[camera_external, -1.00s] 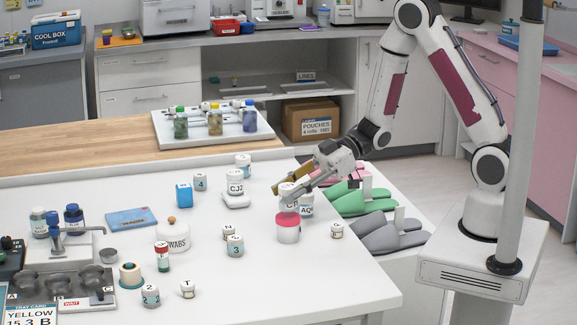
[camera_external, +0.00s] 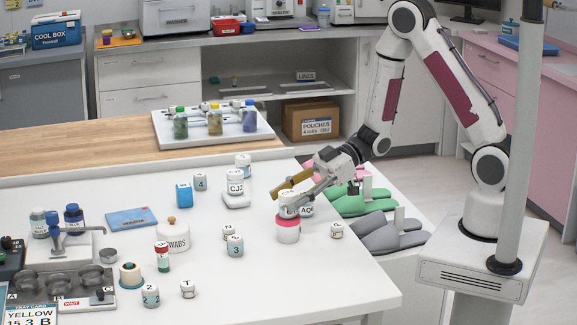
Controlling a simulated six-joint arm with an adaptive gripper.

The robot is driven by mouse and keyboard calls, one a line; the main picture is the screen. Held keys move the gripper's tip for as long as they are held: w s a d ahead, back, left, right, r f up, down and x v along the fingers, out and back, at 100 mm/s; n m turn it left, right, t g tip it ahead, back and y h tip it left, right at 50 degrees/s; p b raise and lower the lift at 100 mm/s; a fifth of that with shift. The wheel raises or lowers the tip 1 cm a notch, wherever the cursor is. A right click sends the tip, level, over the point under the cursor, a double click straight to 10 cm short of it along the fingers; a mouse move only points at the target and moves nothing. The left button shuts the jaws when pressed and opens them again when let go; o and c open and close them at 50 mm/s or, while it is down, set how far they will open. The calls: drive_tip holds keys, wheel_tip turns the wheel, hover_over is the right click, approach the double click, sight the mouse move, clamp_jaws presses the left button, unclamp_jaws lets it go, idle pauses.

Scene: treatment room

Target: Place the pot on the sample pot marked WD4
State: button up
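My gripper (camera_external: 287,191) is shut on a small white pot (camera_external: 288,207) with a dark mark. The held pot is upright, directly over a white pot with a pink top (camera_external: 288,233). Its base seems to meet the pink top; I cannot tell whether they touch or a slight gap remains. A white pot marked AQ (camera_external: 307,211) is close behind to the right, partly hidden. I cannot read WD4 on any pot; the pink-topped pot shows no readable label.
A pot marked CJ2 (camera_external: 236,187) sits on a white base. Pots stand at left (camera_external: 235,246) and right (camera_external: 337,230). A swabs jar (camera_external: 173,239) is further left. The front right tabletop is clear.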

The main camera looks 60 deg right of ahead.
drive_tip(key=shift+r, duration=0.15)
drive_tip(key=shift+d+r, duration=0.1)
drive_tip(key=shift+d, duration=0.05)
drive_tip(key=v, duration=1.1)
drive_tip(key=shift+s+d, duration=0.2)
drive_tip(key=shift+d, duration=0.05)
drive_tip(key=shift+r, duration=0.1)
idle(0.7)
